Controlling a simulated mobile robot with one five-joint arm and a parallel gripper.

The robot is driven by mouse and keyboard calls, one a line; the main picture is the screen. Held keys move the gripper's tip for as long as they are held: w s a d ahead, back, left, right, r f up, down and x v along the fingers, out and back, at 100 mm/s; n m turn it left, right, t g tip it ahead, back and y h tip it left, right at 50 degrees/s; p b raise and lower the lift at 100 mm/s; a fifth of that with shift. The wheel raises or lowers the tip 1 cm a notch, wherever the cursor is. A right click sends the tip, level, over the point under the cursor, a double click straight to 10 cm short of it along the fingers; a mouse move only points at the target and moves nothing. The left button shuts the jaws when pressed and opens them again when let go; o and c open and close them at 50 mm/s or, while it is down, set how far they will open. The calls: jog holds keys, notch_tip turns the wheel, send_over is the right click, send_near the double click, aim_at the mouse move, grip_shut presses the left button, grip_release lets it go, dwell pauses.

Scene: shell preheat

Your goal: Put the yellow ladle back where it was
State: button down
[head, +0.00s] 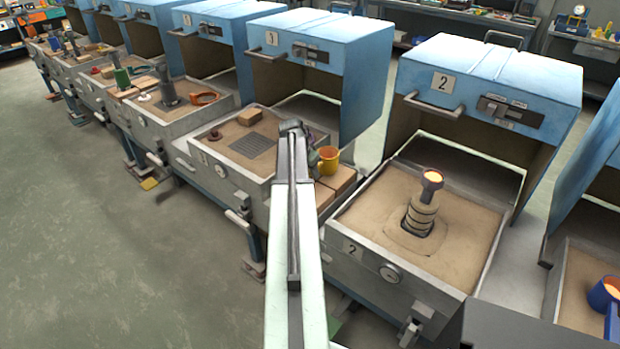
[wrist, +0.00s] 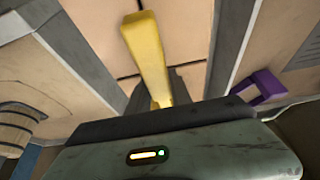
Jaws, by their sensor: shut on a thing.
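The yellow ladle (head: 327,161) has a round cup with an orange inside. In the head view it appears over the tan bricks (head: 341,184) between two sand trays. My gripper (head: 312,150) is at the ladle's left, partly hidden by my own arm. In the wrist view the ladle's yellow handle (wrist: 147,55) runs down between the jaws (wrist: 162,95), which are shut on it. The bricks (wrist: 187,28) show beneath the handle. I cannot tell whether the ladle touches the bricks or hangs just above them.
The left tray has a dark grate (head: 252,146) and a brick (head: 250,117). A purple object (wrist: 258,88) is near the gripper. A blue ladle (head: 605,296) sits far right.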

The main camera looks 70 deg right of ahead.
jog(key=shift+f, duration=0.35)
jog(key=c, duration=1.2)
grip_release()
jog(key=shift+s+r, duration=0.1)
jog(key=shift+o, duration=0.2)
jog(key=p+v, duration=1.1)
jog(key=shift+r, duration=0.4)
jog(key=shift+a+r+p, duration=0.25)
jog(key=shift+r+p, duration=0.05)
jog(key=shift+p, duration=0.1)
jog(key=shift+f, duration=0.1)
